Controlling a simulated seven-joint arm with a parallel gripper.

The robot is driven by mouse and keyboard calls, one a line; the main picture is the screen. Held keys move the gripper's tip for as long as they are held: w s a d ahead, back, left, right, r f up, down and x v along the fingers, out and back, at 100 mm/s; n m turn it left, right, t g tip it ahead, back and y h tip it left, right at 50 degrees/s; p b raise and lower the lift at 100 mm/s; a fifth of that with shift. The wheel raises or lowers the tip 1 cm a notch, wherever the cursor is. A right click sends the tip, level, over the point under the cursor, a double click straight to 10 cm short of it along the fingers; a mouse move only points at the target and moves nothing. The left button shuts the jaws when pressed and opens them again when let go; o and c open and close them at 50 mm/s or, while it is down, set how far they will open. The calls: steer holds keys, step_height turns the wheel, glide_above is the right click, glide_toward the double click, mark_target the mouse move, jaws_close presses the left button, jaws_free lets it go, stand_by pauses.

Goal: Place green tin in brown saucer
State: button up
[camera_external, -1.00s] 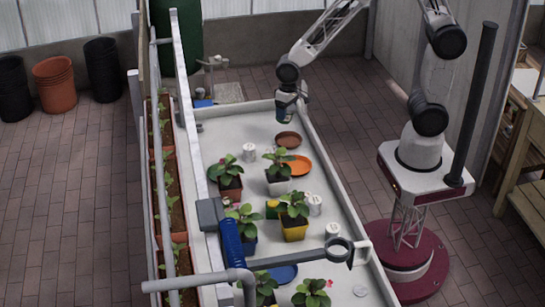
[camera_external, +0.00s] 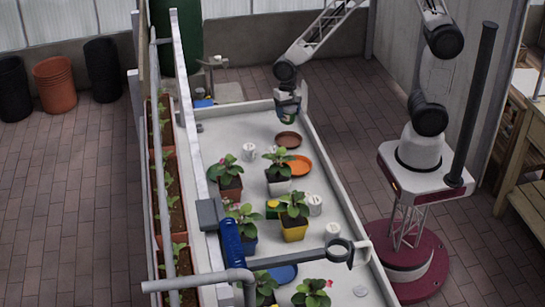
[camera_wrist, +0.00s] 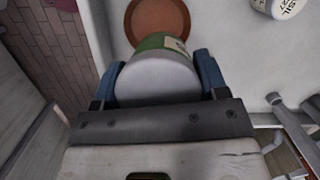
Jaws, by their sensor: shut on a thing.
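My gripper (camera_external: 288,112) hangs at the far end of the white table in the external view. It is shut on a green tin (camera_wrist: 162,42), which shows between its blue fingers in the wrist view with a grey end toward the camera and a pale label. The brown saucer (camera_external: 288,138) lies on the table just below and slightly nearer than the gripper. In the wrist view the brown saucer (camera_wrist: 158,14) shows just beyond the tin, partly hidden by it, and looks empty where visible. The tin appears to be held above the table.
An orange saucer (camera_external: 299,165) lies next to the brown one. A white tin (camera_external: 249,152) stands to the left; a white labelled tin (camera_wrist: 280,6) shows in the wrist view. Several potted plants (camera_external: 228,180) and a second green tin (camera_external: 271,208) stand nearer. The table has raised edges.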

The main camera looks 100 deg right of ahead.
steer(key=m, duration=0.2)
steer(key=m+y, duration=0.1)
steer(key=m, duration=0.1)
steer(key=shift+s+m, duration=0.2)
steer(key=shift+m, duration=0.1)
steer(key=shift+f, duration=0.1)
glide_toward(289, 144)
steer(key=shift+s+a+f+t, duration=0.15)
steer(key=shift+a+f+t, duration=0.15)
steer(key=shift+a+f, duration=0.2)
steer(key=shift+f, duration=1.85)
steer(key=shift+f, duration=0.15)
steer(key=o, duration=1.1)
steer(key=shift+c, duration=0.2)
